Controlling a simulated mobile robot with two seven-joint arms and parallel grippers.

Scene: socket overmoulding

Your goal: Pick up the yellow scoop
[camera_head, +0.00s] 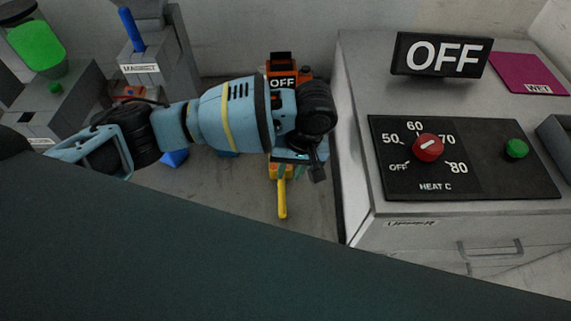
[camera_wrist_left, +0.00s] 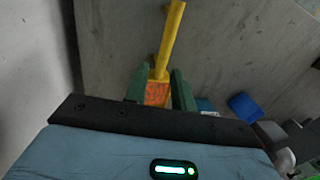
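The yellow scoop (camera_head: 282,198) lies on the grey surface in the middle of the head view, its handle pointing toward the viewer. In the left wrist view the scoop (camera_wrist_left: 170,42) runs up from between the fingertips, with an orange-brown patch at its near end. My left gripper (camera_head: 293,172) is over the scoop's far end, pointing down. In the left wrist view its two green fingers (camera_wrist_left: 160,88) stand apart, one on each side of the scoop's near end. Whether they touch it is hard to tell. My right gripper is in neither view.
A grey heater cabinet (camera_head: 352,140) with a red dial (camera_head: 428,147) and an OFF sign (camera_head: 441,55) stands close on the right. An orange device (camera_head: 281,62) marked OFF is behind my gripper. A magnet station (camera_head: 140,69) and a green container (camera_head: 38,46) stand at left.

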